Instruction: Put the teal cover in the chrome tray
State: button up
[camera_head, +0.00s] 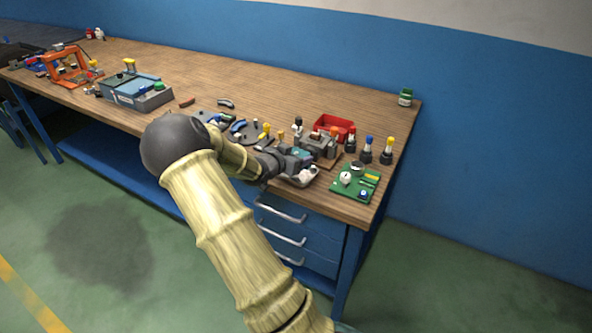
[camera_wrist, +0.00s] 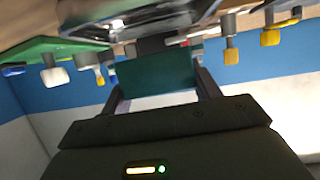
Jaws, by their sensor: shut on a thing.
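The teal cover (camera_wrist: 156,82) is a flat dark teal piece. In the wrist view it sits between the two fingers of my gripper (camera_wrist: 160,90), which is shut on it. In the head view my gripper (camera_head: 292,161) is at the front edge of the workbench, just over the chrome tray (camera_head: 303,182), a small shiny tray partly hidden by the gripper. In the wrist view, which looks upside down, the tray shows at the top (camera_wrist: 140,22), close to the cover. Whether the cover touches the tray I cannot tell.
A green board (camera_head: 352,185) with small parts lies right of the tray. A grey fixture (camera_head: 318,144), a red bin (camera_head: 335,126) and several yellow- or blue-topped holders (camera_head: 387,151) stand behind. Bare wood (camera_head: 300,90) lies farther back. Blue drawers are under the bench front.

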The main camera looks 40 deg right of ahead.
jog(key=shift+f, duration=0.25)
jog(key=shift+f, duration=1.9)
jog(key=shift+f+b, duration=0.1)
jog(key=shift+b, duration=0.25)
jog(key=o, duration=0.8)
